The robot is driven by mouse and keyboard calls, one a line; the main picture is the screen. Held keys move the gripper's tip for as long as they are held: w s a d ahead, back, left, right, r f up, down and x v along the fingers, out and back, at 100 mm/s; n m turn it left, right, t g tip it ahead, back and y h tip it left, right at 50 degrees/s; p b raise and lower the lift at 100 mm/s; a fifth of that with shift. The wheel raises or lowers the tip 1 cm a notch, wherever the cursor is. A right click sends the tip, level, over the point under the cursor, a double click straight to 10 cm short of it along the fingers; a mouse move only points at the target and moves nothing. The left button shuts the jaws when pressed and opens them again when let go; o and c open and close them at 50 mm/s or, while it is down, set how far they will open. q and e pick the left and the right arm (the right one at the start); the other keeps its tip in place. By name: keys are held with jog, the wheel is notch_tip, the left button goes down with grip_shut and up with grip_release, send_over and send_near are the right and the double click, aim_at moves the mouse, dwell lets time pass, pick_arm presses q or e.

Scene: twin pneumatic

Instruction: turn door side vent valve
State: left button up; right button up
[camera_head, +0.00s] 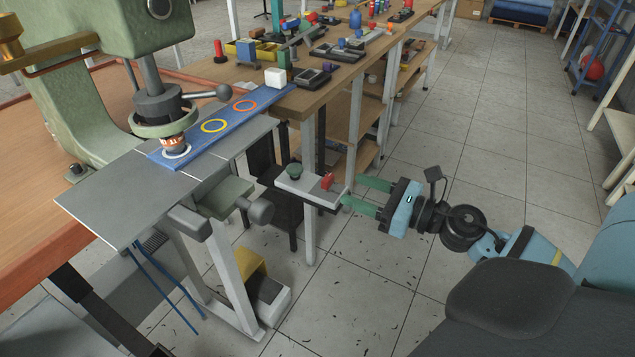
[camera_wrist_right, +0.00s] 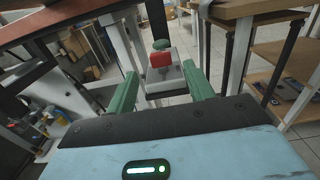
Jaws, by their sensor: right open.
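A small red valve handle (camera_head: 327,181) and a dark green knob (camera_head: 294,170) stand on a light grey bracket (camera_head: 303,187) beside the press table. My right gripper (camera_head: 350,191) has green fingers and is open and empty. It points at the bracket's red end from the right. In the right wrist view the red handle (camera_wrist_right: 160,60) appears between the fingertips (camera_wrist_right: 159,74) and somewhat beyond them, with the green knob (camera_wrist_right: 161,44) behind it. Whether a finger touches the bracket cannot be told. My left gripper is not in view.
A green press (camera_head: 95,100) stands over a grey plate (camera_head: 110,205) and a blue strip (camera_head: 225,125) with coloured rings at the left. A wooden bench (camera_head: 340,75) with many small parts runs behind the bracket. A yellow and grey foot pedal (camera_head: 262,285) is on the floor.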

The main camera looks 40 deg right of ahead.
aim_at(331, 180)
jog(key=p+x, duration=0.1)
jog(key=x, duration=0.4)
jog(key=shift+w+r, duration=0.1)
jog(key=shift+w, duration=0.15)
jog(key=shift+x, duration=1.15)
jog(key=shift+c, duration=0.2)
jog(key=shift+p, duration=0.35)
jog(key=c, duration=0.9)
